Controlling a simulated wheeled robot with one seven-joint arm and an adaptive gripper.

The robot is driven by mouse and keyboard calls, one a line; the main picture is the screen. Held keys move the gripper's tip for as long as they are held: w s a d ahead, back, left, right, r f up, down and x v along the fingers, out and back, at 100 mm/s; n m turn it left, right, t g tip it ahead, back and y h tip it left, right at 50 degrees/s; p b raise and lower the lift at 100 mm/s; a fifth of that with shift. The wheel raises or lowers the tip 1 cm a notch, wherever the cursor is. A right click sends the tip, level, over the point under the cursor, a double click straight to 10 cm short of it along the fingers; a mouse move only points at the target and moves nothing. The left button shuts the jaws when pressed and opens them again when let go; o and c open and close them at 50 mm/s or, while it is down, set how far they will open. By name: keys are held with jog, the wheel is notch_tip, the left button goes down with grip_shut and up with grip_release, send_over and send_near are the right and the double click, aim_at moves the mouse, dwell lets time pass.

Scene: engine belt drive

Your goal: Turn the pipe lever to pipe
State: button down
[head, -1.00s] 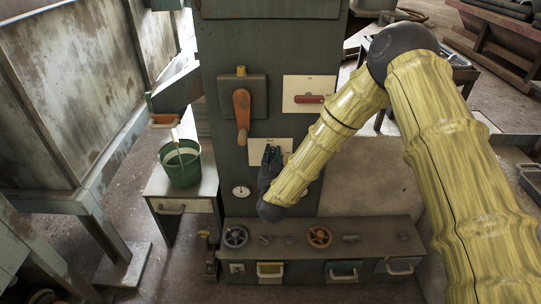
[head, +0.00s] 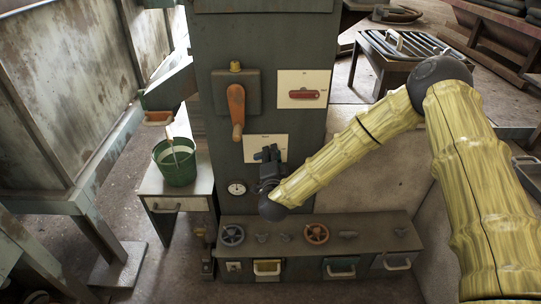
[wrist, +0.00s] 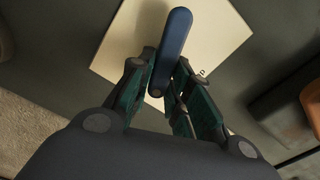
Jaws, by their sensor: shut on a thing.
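A blue lever (wrist: 174,42) stands on a pale plate (wrist: 230,40) in the wrist view. It leans slightly to the right there. My gripper (wrist: 164,72) has its dark green fingers on either side of the lever's near end and is shut on it. In the head view my gripper (head: 267,157) is at the lower pale plate (head: 254,142) on the front of the dark green column. It hides much of that plate and most of the lever. The plate's lettering is too small to read.
Above, an orange handle (head: 236,110) hangs down, and a red lever (head: 303,94) lies level on another pale plate. A gauge (head: 237,188) is to the lower left. Below is a bench with handwheels (head: 317,233). A green bucket (head: 178,165) stands at left.

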jog(key=shift+d+f+m+b, duration=0.1)
jog(key=shift+f+m+b, duration=0.15)
jog(key=shift+m, duration=0.75)
jog(key=shift+d+f+m+b, duration=0.15)
jog(key=shift+m+b, duration=0.1)
jog(key=shift+m, duration=0.75)
jog(key=shift+a, duration=0.1)
jog(key=c, duration=1.4)
grip_release()
jog(key=shift+o, duration=0.2)
jog(key=shift+s, duration=0.15)
jog(key=s, duration=1.1)
jog(key=shift+s, duration=0.35)
jog(key=shift+f, duration=0.1)
